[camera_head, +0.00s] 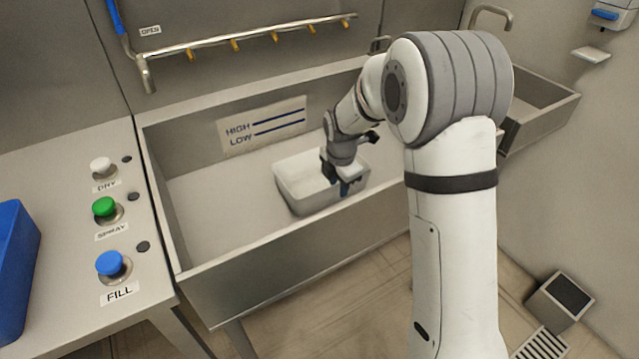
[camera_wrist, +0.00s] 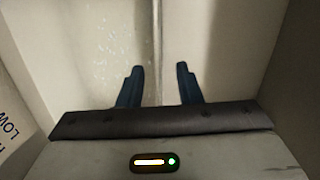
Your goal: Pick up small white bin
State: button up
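The small white bin (camera_head: 293,187) sits in the steel sink trough, upright and open at the top, beneath the HIGH/LOW label. My gripper (camera_head: 344,187) reaches down at the bin's right front rim. In the wrist view, my gripper's two blue fingers (camera_wrist: 159,85) stand apart, with a thin pale edge (camera_wrist: 157,40) running between them. That edge looks like the bin's rim; whether the fingers touch it cannot be told. My gripper hides part of the bin's right side in the head view.
The trough's front wall (camera_head: 290,262) rises close to the bin. A pipe with several brass nozzles (camera_head: 235,44) runs above the back. The trough floor left of the bin is clear.

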jog(key=shift+w+f, duration=0.25)
jog(key=shift+f, duration=0.65)
grip_shut()
jog(key=shift+r, duration=0.1)
